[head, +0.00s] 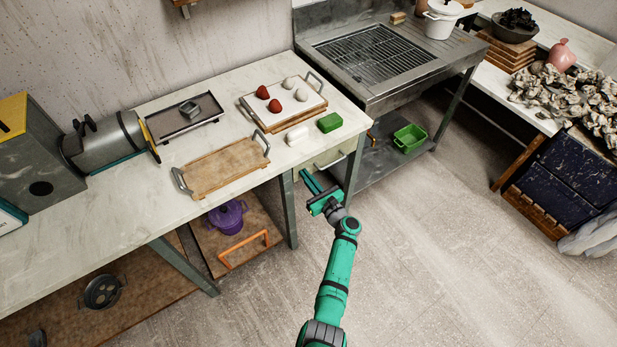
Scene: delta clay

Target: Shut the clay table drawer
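The clay table (110,215) has a pale top and grey-green metal legs. Its drawer (312,170) is under the front edge near the right corner. It has a pale front with a bar handle (331,161). How far the drawer stands out is hard to tell from this steep view. My gripper (313,186) is at the end of my teal arm, just in front of and below the drawer front. Whether it touches the front is unclear. No object shows in it, and the gap between its fingers is too small to read.
On the table are a wooden tray (205,178), a white board with red and white lumps (300,107), a green block (330,122) and a white roll (297,135). A purple pot (226,216) sits on the lower shelf. A metal sink bench (405,85) adjoins at right. The floor in front is clear.

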